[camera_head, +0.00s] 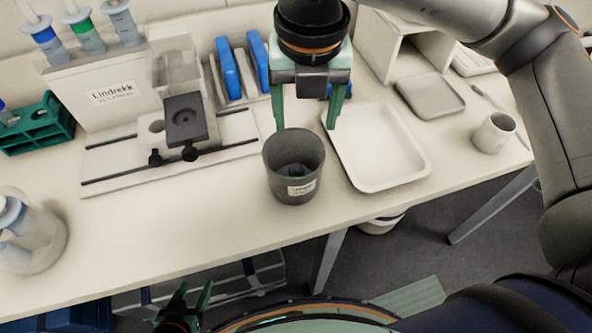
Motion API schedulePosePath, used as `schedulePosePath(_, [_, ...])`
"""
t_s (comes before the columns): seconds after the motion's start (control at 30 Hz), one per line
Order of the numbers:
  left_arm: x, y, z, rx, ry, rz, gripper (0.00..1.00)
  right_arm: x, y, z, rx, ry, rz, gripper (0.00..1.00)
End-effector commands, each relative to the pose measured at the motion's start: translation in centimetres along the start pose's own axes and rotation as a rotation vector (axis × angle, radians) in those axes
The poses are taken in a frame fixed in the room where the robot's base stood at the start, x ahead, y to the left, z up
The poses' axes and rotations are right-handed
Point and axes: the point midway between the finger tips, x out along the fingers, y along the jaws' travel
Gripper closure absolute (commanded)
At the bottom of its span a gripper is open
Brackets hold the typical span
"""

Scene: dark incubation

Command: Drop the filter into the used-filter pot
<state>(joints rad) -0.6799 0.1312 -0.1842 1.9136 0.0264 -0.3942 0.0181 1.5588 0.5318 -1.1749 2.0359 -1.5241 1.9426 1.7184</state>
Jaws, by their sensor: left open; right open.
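The used-filter pot (282,187) is a dark grey tapered cup with a white label, standing upright near the front edge of the bench. Something small, dark and greenish lies at its bottom, too dim to tell if it is the filter. My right gripper (306,126) points down just above and behind the pot's rim. Its green fingers are spread apart with nothing between them. My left gripper (193,296) is low at the bottom of the picture, below the bench edge, with its fingers apart and empty.
A white tray (418,168) lies right of the pot. A filtration stand (95,150) with a dark block (185,120) is on the left. Blue-handled items (228,68) stand behind, and a green rack (38,128) far left. A small cup (494,133) stands right.

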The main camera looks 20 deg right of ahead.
Motion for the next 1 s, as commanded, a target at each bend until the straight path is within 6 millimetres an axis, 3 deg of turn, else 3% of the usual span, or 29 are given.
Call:
schedulePosePath(0.6, [-0.2, 0.0, -0.3, 0.000, 0.002, 0.000, 0.42, -10.8, 0.0, 0.1, 0.001, -0.004, 0.001, 0.27])
schedulePosePath(0.8, [-0.3, 0.0, -0.4, 0.000, 0.002, 0.000, 0.42, -12.1, 0.0, 0.0, 0.000, -0.002, 0.000, 0.27])
schedulePosePath(1.0, [-0.3, 0.0, -0.4, 0.000, 0.002, 0.000, 0.42, -12.2, 0.0, 0.0, 0.000, -0.001, 0.000, 0.27])
